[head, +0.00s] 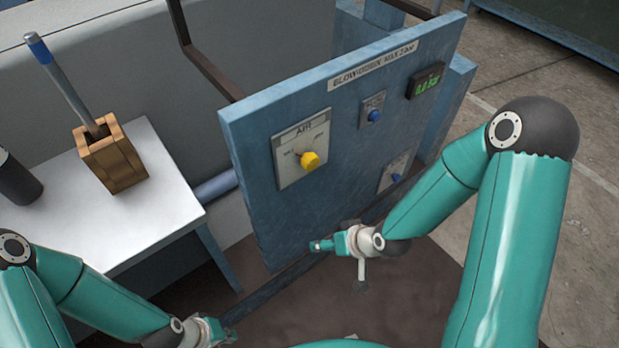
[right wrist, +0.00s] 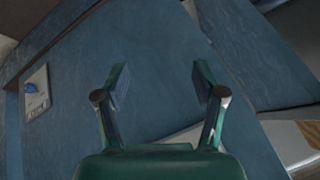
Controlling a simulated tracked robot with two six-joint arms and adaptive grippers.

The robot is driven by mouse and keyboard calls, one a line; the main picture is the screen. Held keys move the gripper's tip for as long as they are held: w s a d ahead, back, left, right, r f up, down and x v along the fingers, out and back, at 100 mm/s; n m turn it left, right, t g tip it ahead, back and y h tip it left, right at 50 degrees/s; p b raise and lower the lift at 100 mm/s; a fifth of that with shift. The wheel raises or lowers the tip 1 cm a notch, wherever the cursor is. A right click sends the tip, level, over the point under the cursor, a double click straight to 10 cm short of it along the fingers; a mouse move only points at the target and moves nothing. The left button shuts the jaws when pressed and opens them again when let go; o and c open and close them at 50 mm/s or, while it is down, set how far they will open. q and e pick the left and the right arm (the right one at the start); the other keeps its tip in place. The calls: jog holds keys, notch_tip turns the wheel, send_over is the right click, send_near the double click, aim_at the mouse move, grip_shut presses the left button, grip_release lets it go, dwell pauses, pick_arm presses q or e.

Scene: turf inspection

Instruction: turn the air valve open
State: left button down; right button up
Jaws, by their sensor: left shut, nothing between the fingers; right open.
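The air valve (head: 309,160) is a yellow knob on a pale plate marked AIR, on the left part of the blue panel (head: 345,205). My right gripper (head: 315,246) is in front of the panel's lower part, below the valve and apart from it. In the right wrist view its two fingers (right wrist: 162,85) are spread with nothing between them, facing the blue panel surface. My left gripper (head: 230,334) is low at the bottom of the head view, left of the panel and well away from the valve; it is shut and empty.
The panel also bears a blue knob (head: 375,115), a lower blue-knobbed plate (head: 396,178) and a green-lit display (head: 426,81). At left, a white table (head: 165,195) holds a wooden box (head: 112,160) with a blue-tipped rod (head: 62,82) and a dark cylinder (head: 18,182).

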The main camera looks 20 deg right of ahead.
jog(key=w+d+r+n+t+b, duration=0.1)
jog(key=w+d+r+t+b, duration=0.1)
jog(key=w+d+t+b, duration=0.25)
pick_arm(q)
notch_tip(320, 180, down, 27)
jog(key=b, duration=2)
pick_arm(e)
jog(key=n+t+y, duration=0.2)
jog(key=n+t, duration=0.4)
jog(key=t, duration=0.1)
send_near(313, 164)
pick_arm(q)
notch_tip(313, 164, up, 7)
jog(key=p, duration=0.7)
jog(key=shift+f, duration=0.15)
pick_arm(e)
jog(key=shift+n, duration=0.3)
jog(key=x, duration=1.1)
jog(key=shift+f, duration=0.15)
